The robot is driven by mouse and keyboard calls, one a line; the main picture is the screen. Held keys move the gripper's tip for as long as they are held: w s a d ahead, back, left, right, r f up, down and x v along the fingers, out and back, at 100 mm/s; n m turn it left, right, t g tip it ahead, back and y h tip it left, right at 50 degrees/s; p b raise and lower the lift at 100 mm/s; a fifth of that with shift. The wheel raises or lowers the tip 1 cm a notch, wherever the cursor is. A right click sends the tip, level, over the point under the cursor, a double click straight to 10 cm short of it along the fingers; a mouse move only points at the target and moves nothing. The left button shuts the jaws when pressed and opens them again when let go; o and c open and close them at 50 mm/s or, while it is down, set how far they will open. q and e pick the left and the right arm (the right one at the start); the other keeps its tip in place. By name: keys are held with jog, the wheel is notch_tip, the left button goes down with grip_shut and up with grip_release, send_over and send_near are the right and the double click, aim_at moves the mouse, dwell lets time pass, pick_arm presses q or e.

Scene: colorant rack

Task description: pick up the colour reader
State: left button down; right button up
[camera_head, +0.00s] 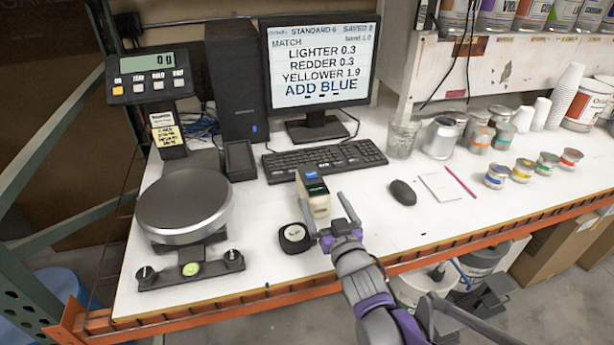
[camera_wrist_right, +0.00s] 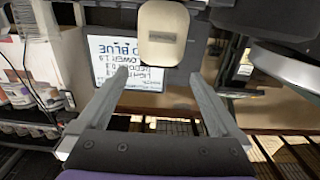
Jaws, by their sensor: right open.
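The colour reader (camera_head: 314,193) is a cream block with a dark top and a small blue screen. It stands upright on the white bench in front of the keyboard. My right gripper (camera_head: 327,214) is open at the reader's near side, one finger toward each side of it. In the right wrist view the reader's cream body (camera_wrist_right: 164,36) lies just beyond and between the spread fingertips (camera_wrist_right: 161,75); I see no finger pressing on it. My left gripper does not show.
The scale's round pan (camera_head: 184,203) is farther left. The keyboard (camera_head: 324,159) lies behind the reader; a mouse (camera_head: 403,193), notepad (camera_head: 441,187) and several small cans stand right.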

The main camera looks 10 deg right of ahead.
aim_at(313, 179)
jog(key=shift+w+r, duration=0.1)
jog(key=shift+w, duration=0.2)
jog(key=w, duration=0.3)
jog(key=shift+w+a, duration=0.1)
jog(key=shift+w, duration=0.2)
jog(key=w, duration=0.6)
jog(key=shift+f, duration=0.2)
jog(key=shift+s, duration=0.1)
grip_shut()
